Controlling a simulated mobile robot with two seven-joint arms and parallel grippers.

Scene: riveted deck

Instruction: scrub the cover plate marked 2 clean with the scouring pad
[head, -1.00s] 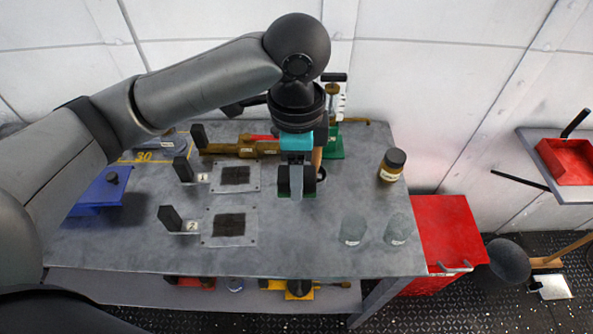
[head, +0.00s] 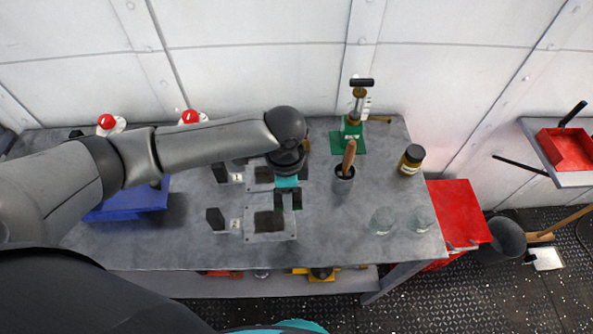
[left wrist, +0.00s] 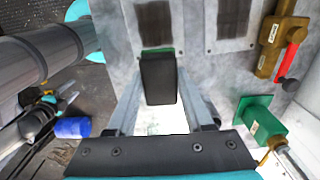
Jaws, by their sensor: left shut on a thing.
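The cover plate marked 2 (head: 286,234) lies flat on the grey bench, with a dark soiled patch (head: 268,222) in its middle. A tag with its number stands at its left beside a black block (head: 215,218). My left gripper (head: 288,204) is over the plate's back right edge, shut on the scouring pad. In the left wrist view the pad shows as a dark block (left wrist: 158,80) with a green strip between the fingers. I cannot tell whether it touches the plate. Another plate (left wrist: 228,18), also with a dark patch, lies behind; my arm partly hides it in the head view.
Right of the gripper stand a cup (head: 343,184) with a wooden handle in it, a green pump (head: 352,132) and an amber jar (head: 411,160). Two clear glasses (head: 383,221) stand at the front right. A blue tray (head: 125,203) is at left. The bench front is clear.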

